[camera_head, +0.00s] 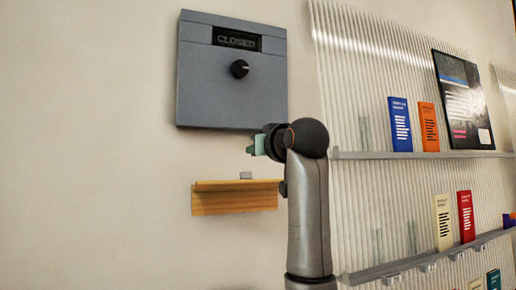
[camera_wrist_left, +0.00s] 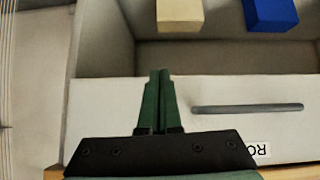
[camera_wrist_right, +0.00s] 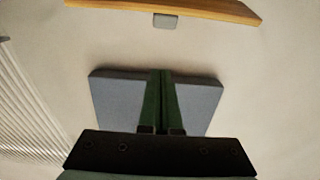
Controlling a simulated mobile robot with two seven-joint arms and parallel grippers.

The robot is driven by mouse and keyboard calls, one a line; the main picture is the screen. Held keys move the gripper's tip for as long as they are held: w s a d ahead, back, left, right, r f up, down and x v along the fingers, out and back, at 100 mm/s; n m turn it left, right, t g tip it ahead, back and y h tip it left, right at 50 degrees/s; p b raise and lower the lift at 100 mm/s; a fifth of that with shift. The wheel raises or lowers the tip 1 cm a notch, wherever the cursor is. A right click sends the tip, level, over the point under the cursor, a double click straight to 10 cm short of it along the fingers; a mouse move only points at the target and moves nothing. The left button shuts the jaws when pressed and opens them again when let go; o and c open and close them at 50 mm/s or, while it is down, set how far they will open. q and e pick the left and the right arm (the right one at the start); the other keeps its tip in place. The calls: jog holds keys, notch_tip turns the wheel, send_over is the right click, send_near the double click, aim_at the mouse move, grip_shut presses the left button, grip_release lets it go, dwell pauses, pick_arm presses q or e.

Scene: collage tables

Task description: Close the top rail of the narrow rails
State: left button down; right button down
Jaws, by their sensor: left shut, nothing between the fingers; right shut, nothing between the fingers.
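A ribbed panel at the right of the head view carries an upper grey rail (camera_head: 415,154) and a lower grey rail (camera_head: 405,268). I cannot tell which rails the task calls narrow. My right gripper (camera_head: 256,144) is shut and empty, left of the upper rail and just below a grey wall box (camera_head: 205,75). In the right wrist view its closed fingers (camera_wrist_right: 161,74) overlap the same box. My left gripper (camera_wrist_left: 159,73) shows only in its wrist view, shut and empty, in front of a white drawer (camera_wrist_left: 110,100).
The box has a black knob (camera_head: 239,69) and a display reading CLOSED. A wooden ledge (camera_head: 232,200) is below it. Cards and a black poster (camera_head: 463,100) stand on the rails. The drawer has a grey handle (camera_wrist_left: 247,108) and holds a cream block (camera_wrist_left: 180,14) and a blue block (camera_wrist_left: 270,14).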

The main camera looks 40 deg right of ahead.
aim_at(247, 176)
jog(key=p+x, duration=0.2)
jog(key=x, duration=0.3)
jog(key=shift+w+r, duration=0.15)
notch_tip(247, 176, down, 2)
jog(key=shift+f, duration=0.25)
jog(key=shift+s+a+f, duration=0.1)
jog(key=shift+s+f, duration=0.3)
jog(key=shift+f, duration=0.4)
